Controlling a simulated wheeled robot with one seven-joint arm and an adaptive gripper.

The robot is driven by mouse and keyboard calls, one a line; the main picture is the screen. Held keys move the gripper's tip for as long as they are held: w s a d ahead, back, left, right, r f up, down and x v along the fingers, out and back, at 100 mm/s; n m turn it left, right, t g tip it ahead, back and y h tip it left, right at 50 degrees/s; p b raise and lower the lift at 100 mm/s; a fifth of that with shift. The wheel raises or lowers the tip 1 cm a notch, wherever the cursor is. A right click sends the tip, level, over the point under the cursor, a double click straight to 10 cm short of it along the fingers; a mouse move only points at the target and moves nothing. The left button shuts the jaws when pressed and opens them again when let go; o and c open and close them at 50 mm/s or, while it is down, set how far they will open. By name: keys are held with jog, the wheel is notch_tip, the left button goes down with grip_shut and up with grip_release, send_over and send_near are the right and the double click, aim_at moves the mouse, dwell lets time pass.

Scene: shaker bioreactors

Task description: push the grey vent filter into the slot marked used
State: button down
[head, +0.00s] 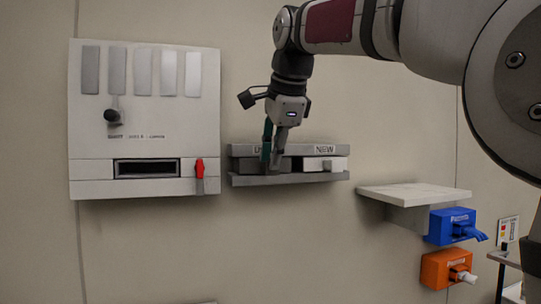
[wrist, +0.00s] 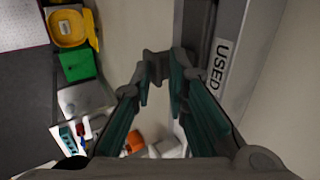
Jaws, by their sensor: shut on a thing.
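My gripper (head: 271,158) points down in front of the left half of a grey wall rack (head: 290,180), under the partly hidden used label. Its teal-padded fingers (wrist: 158,75) are closed on a small dark grey piece (wrist: 157,62), which looks like the handle of the grey vent filter. The filter's dark grey body (head: 248,166) shows at the used slot behind the fingers; how deep it sits cannot be told. In the wrist view the USED label (wrist: 220,64) is on the rack just right of the fingers. A white filter (head: 311,164) with a grey knob sits under the NEW label.
A white wall panel (head: 143,140) with a dark opening and a red handle (head: 199,169) is left of the rack. A white shelf (head: 414,193) juts out at right, above blue (head: 452,226) and orange (head: 447,268) boxes. Bare wall lies below the rack.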

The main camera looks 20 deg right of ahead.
jog(key=shift+s+f, duration=0.35)
jog(key=shift+s, duration=0.15)
jog(key=shift+s, duration=0.2)
jog(key=shift+s+r, duration=0.2)
jog(key=shift+s, duration=0.45)
jog(key=shift+s, duration=0.1)
jog(key=shift+s, duration=0.35)
jog(key=shift+s, duration=1.15)
jog(key=shift+s, duration=0.35)
jog(key=shift+s, duration=0.3)
